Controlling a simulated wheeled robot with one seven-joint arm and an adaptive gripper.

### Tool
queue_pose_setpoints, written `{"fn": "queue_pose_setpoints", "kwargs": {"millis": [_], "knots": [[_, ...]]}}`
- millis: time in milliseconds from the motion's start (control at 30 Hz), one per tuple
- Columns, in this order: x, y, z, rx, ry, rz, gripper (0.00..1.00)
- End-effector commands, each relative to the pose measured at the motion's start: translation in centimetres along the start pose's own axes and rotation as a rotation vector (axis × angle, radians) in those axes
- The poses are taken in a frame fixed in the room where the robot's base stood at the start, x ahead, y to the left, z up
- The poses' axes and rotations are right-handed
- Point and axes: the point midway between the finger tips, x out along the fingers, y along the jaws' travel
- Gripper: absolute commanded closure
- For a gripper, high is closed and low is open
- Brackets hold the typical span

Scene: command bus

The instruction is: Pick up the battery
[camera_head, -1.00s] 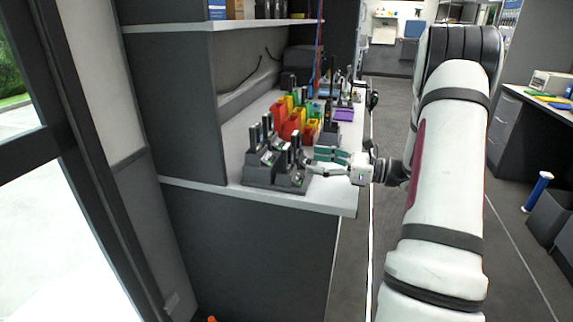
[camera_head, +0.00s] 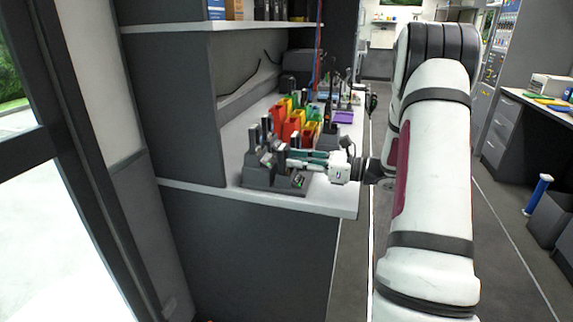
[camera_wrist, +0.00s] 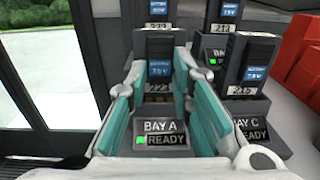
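A dark upright battery (camera_wrist: 159,52) with a blue label stands in the Bay A slot of the charging dock (camera_wrist: 160,132). In the wrist view my gripper (camera_wrist: 158,72) has its teal-padded fingers spread, one on each side of this battery. The fingers look apart from its faces, though contact at the tips is hard to judge. The number plate under the label is partly shadowed. In the head view my gripper (camera_head: 287,157) reaches in from the right over the dock (camera_head: 258,178), its tips by the front battery (camera_head: 283,150).
Other batteries stand close by: one behind (camera_wrist: 158,8), one to the right in Bay C (camera_wrist: 248,66) and one at the back right (camera_wrist: 226,14). Red bins (camera_head: 291,128) are farther along the counter (camera_head: 330,198). A shelf (camera_head: 230,27) hangs above.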

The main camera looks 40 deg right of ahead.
Motion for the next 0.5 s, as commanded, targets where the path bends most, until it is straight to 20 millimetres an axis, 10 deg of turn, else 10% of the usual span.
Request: {"fn": "queue_pose_setpoints", "kwargs": {"millis": [500], "knots": [[0.0, 0.0, 1.5, -0.004, 0.0, 0.0, 1.0]]}}
